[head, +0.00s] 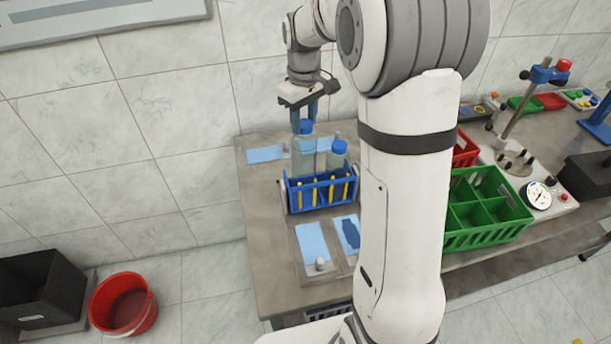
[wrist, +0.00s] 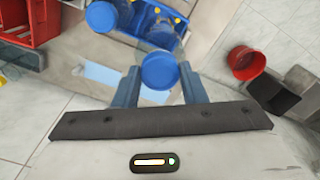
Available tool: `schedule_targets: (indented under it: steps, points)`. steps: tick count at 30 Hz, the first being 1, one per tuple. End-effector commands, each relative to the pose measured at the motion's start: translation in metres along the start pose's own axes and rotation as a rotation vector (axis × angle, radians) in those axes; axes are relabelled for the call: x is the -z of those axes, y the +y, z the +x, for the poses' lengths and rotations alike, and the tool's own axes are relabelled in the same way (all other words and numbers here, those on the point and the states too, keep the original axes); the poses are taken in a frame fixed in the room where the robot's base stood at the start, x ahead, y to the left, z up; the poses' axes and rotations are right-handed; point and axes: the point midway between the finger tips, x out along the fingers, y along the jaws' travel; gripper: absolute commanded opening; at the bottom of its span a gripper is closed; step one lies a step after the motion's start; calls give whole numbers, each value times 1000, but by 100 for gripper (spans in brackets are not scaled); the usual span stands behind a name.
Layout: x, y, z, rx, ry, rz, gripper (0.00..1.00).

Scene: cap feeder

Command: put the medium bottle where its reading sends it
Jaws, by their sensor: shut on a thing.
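My gripper (head: 304,112) points down and is shut on the blue cap of a clear bottle (head: 304,152). Its cap (wrist: 160,72) also shows between the fingers in the wrist view. The bottle is upright at the blue rack (head: 320,191); its lower end is hidden by the rack, so I cannot tell if it is in or behind it. A second clear bottle with a blue cap (head: 338,148) stands to its right at the rack. Which is the medium one is not clear. A round dial gauge (head: 538,196) is at the right; its reading is too small to tell.
A green divided crate (head: 487,238) and a partly hidden red crate (head: 465,152) are right of my arm. A light-blue sheet (head: 312,242) lies in front of the rack. A stand with a blue clamp (head: 541,75) rises behind. A red bucket (head: 123,304) is on the floor.

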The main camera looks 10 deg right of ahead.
Motion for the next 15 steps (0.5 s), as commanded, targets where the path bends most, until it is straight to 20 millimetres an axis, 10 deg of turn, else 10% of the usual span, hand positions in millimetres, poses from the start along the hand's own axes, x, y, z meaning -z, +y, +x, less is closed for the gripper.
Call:
schedule_targets:
  steps: [15]
  points:
    - [0,0,-28,-1,1,0,18]
